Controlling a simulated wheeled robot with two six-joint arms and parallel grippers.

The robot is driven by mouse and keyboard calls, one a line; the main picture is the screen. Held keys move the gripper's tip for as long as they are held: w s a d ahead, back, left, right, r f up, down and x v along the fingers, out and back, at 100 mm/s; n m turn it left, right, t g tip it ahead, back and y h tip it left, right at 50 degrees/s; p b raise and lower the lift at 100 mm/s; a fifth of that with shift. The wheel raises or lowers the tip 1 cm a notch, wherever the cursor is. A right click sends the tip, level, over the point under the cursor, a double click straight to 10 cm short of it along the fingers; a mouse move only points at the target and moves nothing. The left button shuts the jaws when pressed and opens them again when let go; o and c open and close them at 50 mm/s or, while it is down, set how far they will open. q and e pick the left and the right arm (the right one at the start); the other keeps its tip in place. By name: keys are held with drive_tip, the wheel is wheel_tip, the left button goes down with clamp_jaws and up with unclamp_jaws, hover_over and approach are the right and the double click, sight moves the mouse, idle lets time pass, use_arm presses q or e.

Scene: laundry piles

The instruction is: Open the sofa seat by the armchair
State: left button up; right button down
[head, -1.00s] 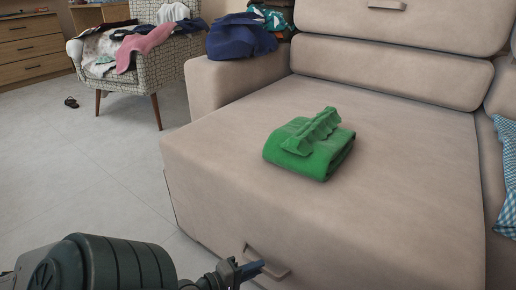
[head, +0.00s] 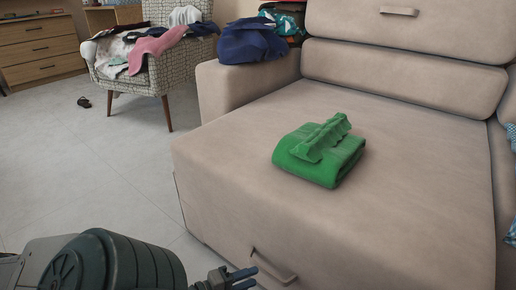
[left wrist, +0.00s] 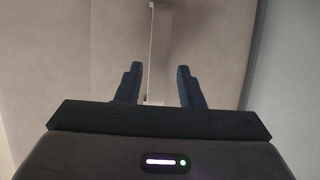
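The beige sofa seat (head: 390,170) by the patterned armchair (head: 158,68) is down and flat, with a folded green cloth (head: 318,155) on it. A beige pull handle (head: 275,269) sits low on the seat's front face. My left gripper (head: 246,278) is just left of the handle in the head view, its two dark fingers apart. In the left wrist view the fingers (left wrist: 160,85) are also spread, with a thin pale vertical strip between them; I cannot tell whether it is the handle. My right gripper is out of view.
Clothes lie heaped on the armchair, and a dark blue garment (head: 250,40) lies on the sofa arm (head: 240,90). A wooden dresser (head: 40,48) stands at the far left. The tiled floor (head: 75,150) left of the sofa is mostly clear, apart from a small dark object (head: 84,102).

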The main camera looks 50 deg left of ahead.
use_arm(q)
drive_tip(key=p+v, duration=0.1)
drive_tip(key=v, duration=0.5)
drive_tip(key=shift+s+p, duration=0.25)
drive_tip(key=shift+p, duration=0.1)
drive_tip(key=shift+r, duration=0.15)
